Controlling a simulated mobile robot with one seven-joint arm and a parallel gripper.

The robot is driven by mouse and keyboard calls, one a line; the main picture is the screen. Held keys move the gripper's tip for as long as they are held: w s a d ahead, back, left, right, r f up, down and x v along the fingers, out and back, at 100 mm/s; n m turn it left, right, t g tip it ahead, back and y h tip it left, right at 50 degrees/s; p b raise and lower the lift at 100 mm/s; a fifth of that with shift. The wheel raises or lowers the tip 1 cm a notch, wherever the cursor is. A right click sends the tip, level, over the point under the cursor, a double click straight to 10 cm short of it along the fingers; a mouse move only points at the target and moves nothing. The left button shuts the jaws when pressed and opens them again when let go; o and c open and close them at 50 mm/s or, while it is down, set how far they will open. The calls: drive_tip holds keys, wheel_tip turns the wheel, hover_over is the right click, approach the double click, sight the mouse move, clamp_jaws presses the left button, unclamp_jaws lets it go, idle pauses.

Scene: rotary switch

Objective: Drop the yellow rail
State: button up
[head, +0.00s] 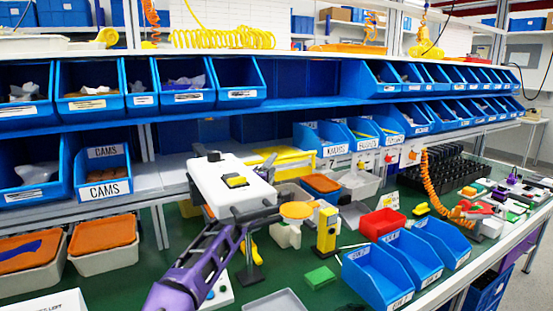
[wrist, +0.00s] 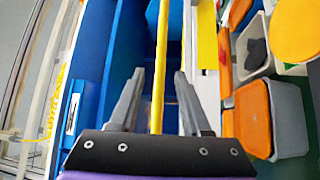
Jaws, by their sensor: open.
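My gripper (wrist: 158,85) shows in the wrist view with its two grey fingers apart. The yellow rail (wrist: 160,65) is a long thin strip that runs from the top of that view down between the fingers toward the dark palm. A gap shows on each side of it, and neither finger appears to press on it. Blue bin walls (wrist: 125,40) lie behind the fingers. In the head view my purple arm reaches in from the bottom. I cannot make out the fingers or this rail there.
Labelled blue bins (head: 322,140) line the shelf, and yellow parts (head: 281,157) lie on it. Grey boxes with orange lids (wrist: 253,108) are right of my gripper. On the green bench stand a yellow block (head: 326,230), a red tray (head: 382,223) and empty blue bins (head: 376,278).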

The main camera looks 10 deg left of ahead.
drive_tip(key=shift+x, duration=2.5)
clamp_jaws()
